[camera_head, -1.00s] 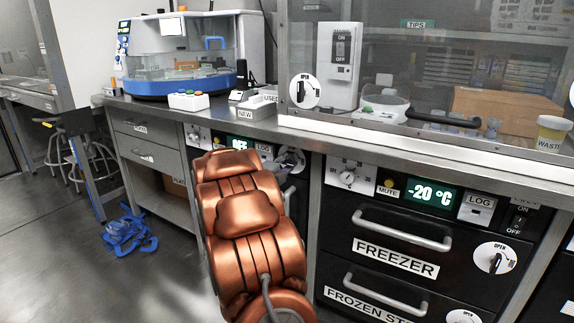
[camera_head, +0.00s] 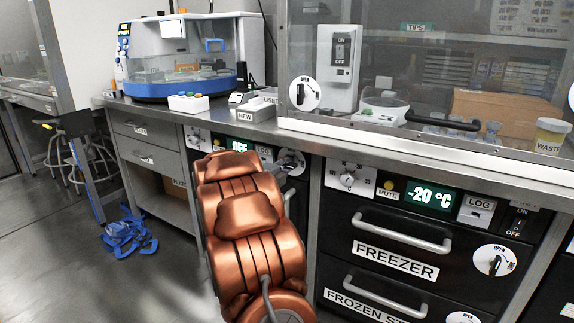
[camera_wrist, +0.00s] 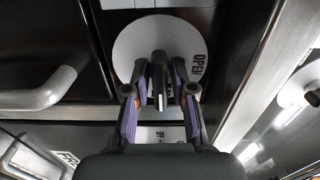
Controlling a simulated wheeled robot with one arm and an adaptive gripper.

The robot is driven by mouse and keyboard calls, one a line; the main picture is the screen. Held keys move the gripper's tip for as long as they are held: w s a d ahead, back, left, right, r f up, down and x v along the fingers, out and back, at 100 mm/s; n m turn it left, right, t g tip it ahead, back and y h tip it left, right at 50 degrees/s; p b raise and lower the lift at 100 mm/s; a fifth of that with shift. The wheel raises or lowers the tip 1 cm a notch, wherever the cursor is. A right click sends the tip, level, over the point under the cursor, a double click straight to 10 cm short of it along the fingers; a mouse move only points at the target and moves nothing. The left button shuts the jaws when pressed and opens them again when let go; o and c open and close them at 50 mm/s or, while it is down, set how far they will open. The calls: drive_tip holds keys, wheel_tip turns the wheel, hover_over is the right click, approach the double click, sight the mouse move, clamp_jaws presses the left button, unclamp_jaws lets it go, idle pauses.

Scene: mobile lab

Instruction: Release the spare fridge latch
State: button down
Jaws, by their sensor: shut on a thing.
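The spare fridge latch is a dark lever (camera_wrist: 158,66) on a round white plate (camera_wrist: 143,38) marked OPEN, seen close up in the wrist view. My gripper (camera_wrist: 161,92) is shut on the lever, with one purple-sided finger on each side of it. The lever stands upright in this view, and its lower end lies between the fingertips. In the head view the round plate (camera_head: 291,162) shows just right of my copper arm. The arm hides most of the fridge front and my gripper there.
A grey pull handle (camera_wrist: 40,92) is left of the latch in the wrist view. The freezer (camera_head: 400,230), with its own latch dial (camera_head: 494,260), stands to the right under the steel counter (camera_head: 270,128). A blue object (camera_head: 128,235) lies on the floor at left.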

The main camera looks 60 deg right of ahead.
drive_tip(key=shift+r+p, duration=0.1)
drive_tip(key=shift+p, duration=0.2)
drive_tip(key=n+p, duration=0.1)
drive_tip(key=p, duration=0.1)
drive_tip(key=n+p, duration=0.2)
drive_tip(key=shift+r+p, duration=0.3)
drive_tip(key=shift+p, duration=0.05)
drive_tip(key=n+p, duration=0.4)
drive_tip(key=p, duration=0.3)
drive_tip(key=shift+f+n, duration=0.1)
drive_tip(key=shift+n, duration=0.2)
drive_tip(key=n+p, duration=0.1)
drive_tip(key=p, duration=0.2)
drive_tip(key=shift+n, duration=0.4)
drive_tip(key=n+p, duration=0.5)
drive_tip(key=p, duration=0.2)
drive_tip(key=n+p, duration=0.1)
drive_tip(key=p, duration=0.1)
drive_tip(key=n+p, duration=0.1)
drive_tip(key=n, duration=0.1)
drive_tip(key=shift+f+p, duration=0.25)
drive_tip(key=shift+p, duration=0.15)
drive_tip(key=shift+f, duration=0.1)
